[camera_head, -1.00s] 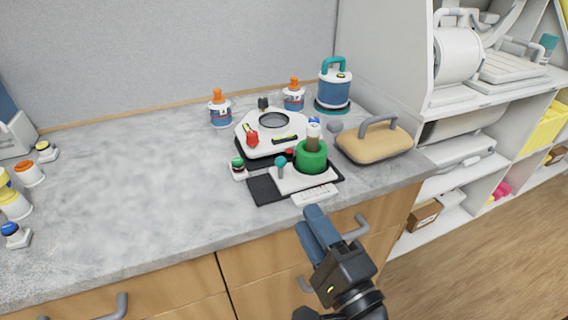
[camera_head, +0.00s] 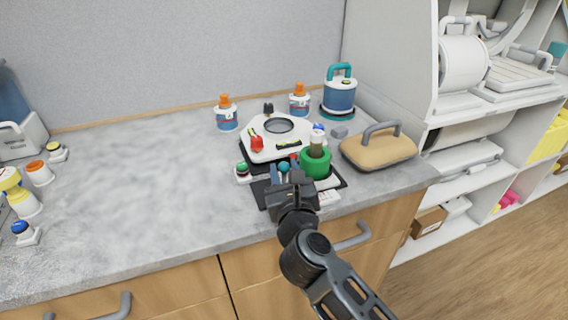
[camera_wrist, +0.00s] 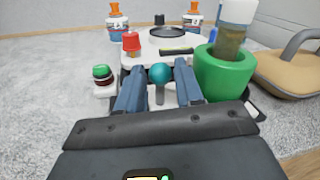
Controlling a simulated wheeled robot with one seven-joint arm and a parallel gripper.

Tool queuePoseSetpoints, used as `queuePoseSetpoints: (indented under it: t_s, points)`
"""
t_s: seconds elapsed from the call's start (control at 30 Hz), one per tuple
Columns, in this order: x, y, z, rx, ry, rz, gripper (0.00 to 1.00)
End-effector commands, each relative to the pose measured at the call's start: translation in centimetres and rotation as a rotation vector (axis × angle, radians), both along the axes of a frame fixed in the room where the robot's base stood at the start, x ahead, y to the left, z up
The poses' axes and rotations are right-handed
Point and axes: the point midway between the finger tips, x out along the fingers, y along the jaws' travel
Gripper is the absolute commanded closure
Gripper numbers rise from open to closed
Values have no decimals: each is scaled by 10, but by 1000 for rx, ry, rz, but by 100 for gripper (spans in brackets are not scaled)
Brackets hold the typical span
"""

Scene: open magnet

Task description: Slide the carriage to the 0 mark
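A flat carriage plate carries a small post with a teal ball knob (camera_head: 284,167) and a green round holder (camera_head: 316,163). A tube with a brownish lower part and pale cap stands in the holder. In the wrist view, the teal knob (camera_wrist: 159,73) is between the two blue fingers of my gripper (camera_wrist: 160,72), with gaps at both sides; the green holder (camera_wrist: 224,72) is just right of them. My gripper (camera_head: 284,172) is open over the plate's front. A pale scale strip (camera_head: 328,197) lies at the front right; its marks are unreadable, and my gripper hides part of the plate.
A white instrument (camera_head: 268,146) with a red knob stands behind. A green-topped button (camera_head: 243,170) is at the left. A tan case (camera_head: 378,152) with a grey handle sits at the right. Orange-capped bottles (camera_head: 226,114) and a blue canister (camera_head: 340,95) stand behind. The left counter is mostly clear.

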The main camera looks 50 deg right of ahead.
Motion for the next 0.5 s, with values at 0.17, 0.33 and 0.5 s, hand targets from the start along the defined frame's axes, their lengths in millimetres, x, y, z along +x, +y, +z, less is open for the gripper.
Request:
queuePoseSetpoints:
  t_s: [0.17, 0.33, 0.5]
  points:
    - [12, -12, 0, 0, 0, 0, 64]
    - [14, -14, -1, -1, 1, 1, 64]
    - [14, -14, -1, -1, 1, 1, 65]
